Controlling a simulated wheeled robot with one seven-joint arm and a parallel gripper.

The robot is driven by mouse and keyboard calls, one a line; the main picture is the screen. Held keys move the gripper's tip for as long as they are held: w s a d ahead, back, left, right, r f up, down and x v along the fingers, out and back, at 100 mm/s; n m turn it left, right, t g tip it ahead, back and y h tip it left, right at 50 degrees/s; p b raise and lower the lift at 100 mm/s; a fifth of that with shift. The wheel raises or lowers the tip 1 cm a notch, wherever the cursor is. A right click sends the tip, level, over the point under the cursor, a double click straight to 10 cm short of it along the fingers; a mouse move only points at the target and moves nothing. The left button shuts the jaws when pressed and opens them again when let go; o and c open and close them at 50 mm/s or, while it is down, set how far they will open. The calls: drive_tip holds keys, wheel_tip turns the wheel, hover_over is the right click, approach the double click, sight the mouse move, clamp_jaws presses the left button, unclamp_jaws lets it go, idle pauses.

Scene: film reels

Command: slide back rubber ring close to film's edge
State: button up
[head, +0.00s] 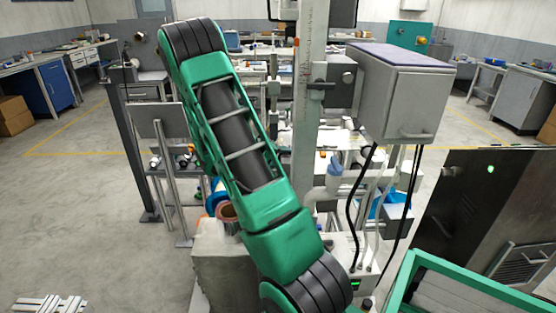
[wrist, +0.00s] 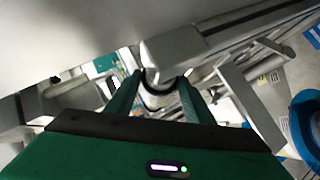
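My gripper (wrist: 160,82) shows in the wrist view with its two green fingers apart at the tips. A pale grey rounded end (wrist: 160,70) with a dark curved band (wrist: 158,91) at its lower edge lies between or just beyond the tips. I cannot tell whether the fingers touch it, or whether the band is the rubber ring. The film and its edge cannot be made out in either view. In the head view my green arm covers the middle of the machine, and my gripper is hidden.
A grey machine with a tall column (head: 308,110) and a grey box (head: 400,95) stands ahead. Grey bars and plates crowd the fingers in the wrist view. A blue round thing (wrist: 305,130) is at right. A dark cabinet (head: 480,210) stands right; open floor (head: 80,210) lies left.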

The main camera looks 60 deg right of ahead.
drive_tip(key=c, duration=1)
drive_tip(key=d, duration=0.1)
drive_tip(key=w+d, duration=0.1)
drive_tip(key=shift+w+d, duration=0.3)
drive_tip(key=shift+d, duration=0.1)
drive_tip(key=shift+w+a, duration=0.1)
drive_tip(key=shift+w, duration=0.15)
drive_tip(key=shift+w+a, duration=0.1)
drive_tip(key=shift+a, duration=0.05)
drive_tip(key=o, duration=1.4)
drive_tip(key=shift+o, duration=0.7)
drive_tip(key=v, duration=1)
drive_tip(key=shift+a, duration=0.2)
